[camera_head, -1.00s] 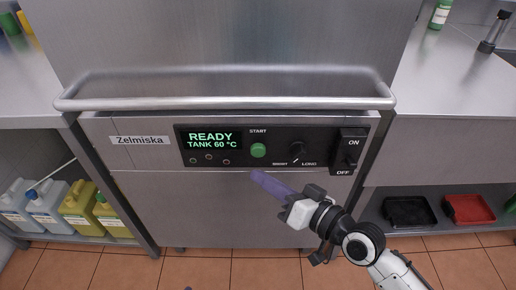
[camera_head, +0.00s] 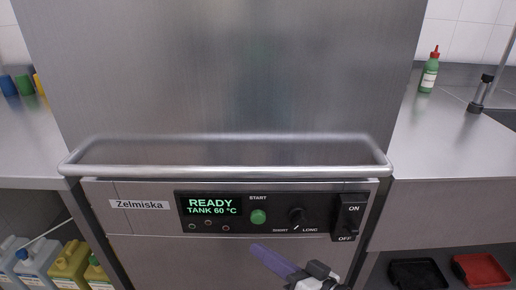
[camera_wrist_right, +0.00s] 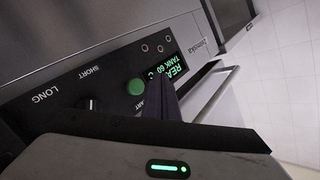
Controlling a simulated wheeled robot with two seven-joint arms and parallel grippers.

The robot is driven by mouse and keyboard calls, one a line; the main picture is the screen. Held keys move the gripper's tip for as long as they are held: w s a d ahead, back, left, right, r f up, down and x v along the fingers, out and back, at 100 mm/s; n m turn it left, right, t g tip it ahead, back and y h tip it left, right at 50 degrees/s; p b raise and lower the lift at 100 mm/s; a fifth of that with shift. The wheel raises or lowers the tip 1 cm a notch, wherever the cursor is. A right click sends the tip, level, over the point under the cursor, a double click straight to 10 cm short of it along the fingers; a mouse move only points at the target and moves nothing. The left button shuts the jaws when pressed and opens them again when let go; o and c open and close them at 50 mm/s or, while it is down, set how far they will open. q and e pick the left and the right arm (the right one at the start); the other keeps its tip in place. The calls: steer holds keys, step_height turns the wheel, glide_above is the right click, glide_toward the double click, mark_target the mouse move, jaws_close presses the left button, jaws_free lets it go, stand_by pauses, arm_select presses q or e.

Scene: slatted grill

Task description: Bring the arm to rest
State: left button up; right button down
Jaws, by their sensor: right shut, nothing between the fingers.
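My right gripper (camera_head: 272,262) is at the bottom of the head view, its purple fingers shut and empty. It is in front of the lower panel of the Zelmiska machine (camera_head: 140,222), below the green START button (camera_head: 258,217). In the right wrist view the shut fingers (camera_wrist_right: 167,100) show beside the green button (camera_wrist_right: 136,88); I cannot tell the exact gap. The display (camera_head: 211,206) reads READY, TANK 60 °C. My left gripper is not in view.
A metal bar handle (camera_head: 230,171) runs across the front above the panel. A SHORT/LONG knob (camera_head: 297,215) and an ON/OFF switch (camera_head: 349,217) are to the right. Steel counters flank the machine; a green bottle (camera_head: 430,74) stands on the right one. Canisters (camera_head: 70,262) sit lower left.

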arm_select(q)
steer(key=p, duration=0.1)
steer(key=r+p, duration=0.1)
steer(key=p, duration=0.1)
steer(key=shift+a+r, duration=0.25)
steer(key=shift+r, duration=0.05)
arm_select(e)
steer(key=s+d+f+g+h, duration=0.1)
steer(key=s+d+f+h, duration=0.3)
steer(key=s+d+f, duration=0.3)
steer(key=s+d+f+g+h, duration=0.2)
steer(key=s+d+f+h, duration=0.3)
steer(key=s+f, duration=0.6)
steer(key=shift+s+d+f+n, duration=0.2)
steer(key=shift+d+f+n, duration=0.15)
steer(key=shift+d, duration=0.8)
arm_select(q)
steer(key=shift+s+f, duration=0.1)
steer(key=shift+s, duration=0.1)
